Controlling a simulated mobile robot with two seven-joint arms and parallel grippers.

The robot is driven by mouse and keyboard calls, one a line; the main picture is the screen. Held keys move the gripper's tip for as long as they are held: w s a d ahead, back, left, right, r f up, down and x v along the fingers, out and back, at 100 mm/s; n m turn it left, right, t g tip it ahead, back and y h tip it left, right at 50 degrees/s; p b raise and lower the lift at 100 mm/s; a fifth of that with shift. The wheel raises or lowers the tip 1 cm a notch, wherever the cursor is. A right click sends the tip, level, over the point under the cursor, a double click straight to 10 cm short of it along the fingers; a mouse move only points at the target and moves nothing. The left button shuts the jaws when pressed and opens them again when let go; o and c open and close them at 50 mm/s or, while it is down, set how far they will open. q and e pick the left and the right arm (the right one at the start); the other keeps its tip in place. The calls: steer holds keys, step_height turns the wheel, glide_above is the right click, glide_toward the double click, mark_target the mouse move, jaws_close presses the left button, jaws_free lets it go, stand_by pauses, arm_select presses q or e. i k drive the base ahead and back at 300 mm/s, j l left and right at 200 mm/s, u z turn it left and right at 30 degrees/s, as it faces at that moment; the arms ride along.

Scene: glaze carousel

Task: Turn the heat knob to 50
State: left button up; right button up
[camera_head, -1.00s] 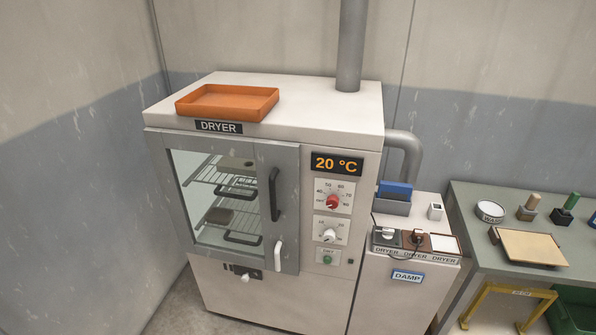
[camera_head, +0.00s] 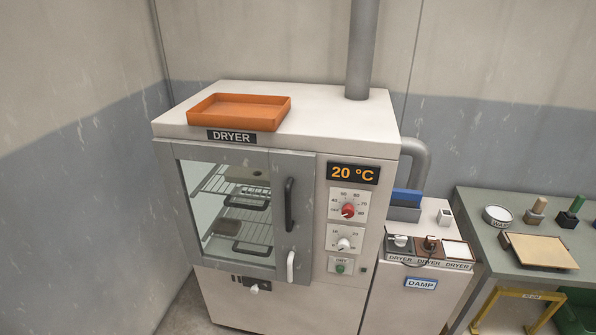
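The red heat knob (camera_head: 348,210) sits on a white dial plate on the dryer's right front panel, just below the display (camera_head: 353,174), which reads 20 °C in orange. The dial is marked OFF and with numbers from about 40 upward. The knob's pointer is too small to read surely. The dryer (camera_head: 340,109) is a pale cabinet with its glass door (camera_head: 226,205) shut. Neither of my grippers shows in the head view.
A white timer knob (camera_head: 344,244) and a green button (camera_head: 340,268) sit below the heat knob. An orange tray (camera_head: 238,112) lies on the dryer's top. A low cabinet with sockets (camera_head: 427,249) and a grey bench (camera_head: 477,205) stand at right.

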mark_target(348, 210)
steer(key=j+z, duration=0.2)
steer(key=j, duration=0.45)
steer(key=j+z, duration=0.2)
steer(key=j, duration=0.45)
steer(key=k, duration=0.05)
